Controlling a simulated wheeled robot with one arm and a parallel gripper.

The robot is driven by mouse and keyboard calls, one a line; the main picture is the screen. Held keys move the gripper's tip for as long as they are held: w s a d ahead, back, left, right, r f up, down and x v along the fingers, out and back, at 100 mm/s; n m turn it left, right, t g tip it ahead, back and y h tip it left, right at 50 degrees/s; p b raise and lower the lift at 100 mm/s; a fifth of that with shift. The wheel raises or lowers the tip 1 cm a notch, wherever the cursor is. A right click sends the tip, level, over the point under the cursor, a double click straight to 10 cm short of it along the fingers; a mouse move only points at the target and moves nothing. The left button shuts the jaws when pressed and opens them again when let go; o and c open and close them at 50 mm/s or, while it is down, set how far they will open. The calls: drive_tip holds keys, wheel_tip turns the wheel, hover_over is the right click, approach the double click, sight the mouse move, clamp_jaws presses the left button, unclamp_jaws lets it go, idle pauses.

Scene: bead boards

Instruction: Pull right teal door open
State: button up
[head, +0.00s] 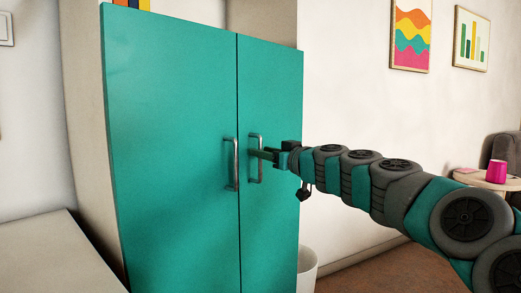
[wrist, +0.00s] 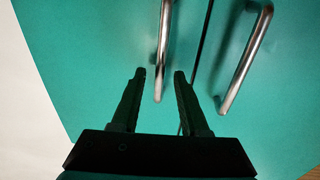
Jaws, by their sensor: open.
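The right teal door (head: 275,90) of a tall cabinet is closed, flush with the left door. Its vertical metal handle (head: 260,173) is near the middle seam. My gripper (head: 262,154) reaches in from the right with its fingertips at this handle. In the wrist view my gripper (wrist: 160,73) is open, and the end of a metal handle (wrist: 164,45) shows between its two fingertips. I cannot tell whether either finger touches the handle. The fingers hide part of the handle in the head view.
The left teal door (head: 170,120) has its own handle (head: 235,165) close beside; it also shows in the wrist view (wrist: 247,60). A white bin (head: 306,268) stands at the cabinet's lower right. A light surface (head: 55,255) lies front left. A round table (head: 490,180) holds a pink mug (head: 496,171).

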drive_tip(key=shift+x, duration=1.05)
drive_tip(key=shift+c, duration=0.2)
clamp_jaws()
idle(0.5)
